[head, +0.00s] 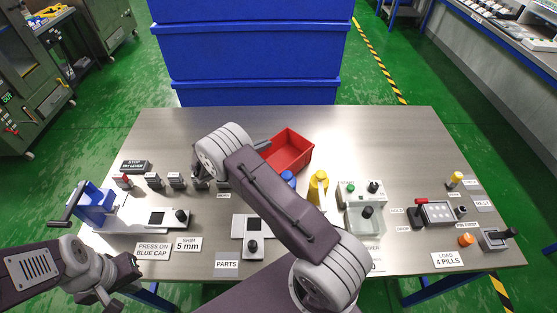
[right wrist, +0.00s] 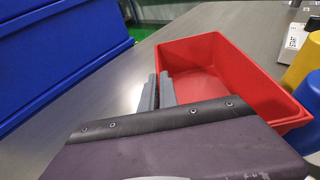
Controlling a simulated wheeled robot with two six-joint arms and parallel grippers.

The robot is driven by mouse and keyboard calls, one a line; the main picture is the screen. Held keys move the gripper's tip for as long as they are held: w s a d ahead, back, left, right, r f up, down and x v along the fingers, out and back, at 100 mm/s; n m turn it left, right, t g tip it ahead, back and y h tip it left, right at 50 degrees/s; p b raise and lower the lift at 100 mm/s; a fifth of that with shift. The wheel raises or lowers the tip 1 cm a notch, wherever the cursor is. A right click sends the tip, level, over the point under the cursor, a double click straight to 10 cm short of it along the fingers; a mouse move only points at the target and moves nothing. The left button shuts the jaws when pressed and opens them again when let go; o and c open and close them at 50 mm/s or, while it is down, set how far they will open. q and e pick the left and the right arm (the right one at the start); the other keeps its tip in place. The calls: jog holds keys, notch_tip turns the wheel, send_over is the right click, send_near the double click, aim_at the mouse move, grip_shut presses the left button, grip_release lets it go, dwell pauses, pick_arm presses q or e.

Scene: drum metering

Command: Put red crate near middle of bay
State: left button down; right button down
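The red crate (head: 291,146) is an open, empty-looking box at the back middle of the steel table, turned at an angle. It fills the upper right of the right wrist view (right wrist: 240,75). My right gripper (head: 263,144) is at the crate's left side, largely hidden by my wrist in the head view. No marked bay is clearly identifiable.
Blue bins (head: 250,55) are stacked behind the table (head: 390,135). A yellow bottle-like object (head: 318,188) stands just in front of the crate. Small stations with labels line the front, left and right. The table's back right is clear.

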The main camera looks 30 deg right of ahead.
notch_tip(320, 180, up, 18)
dwell(0.5)
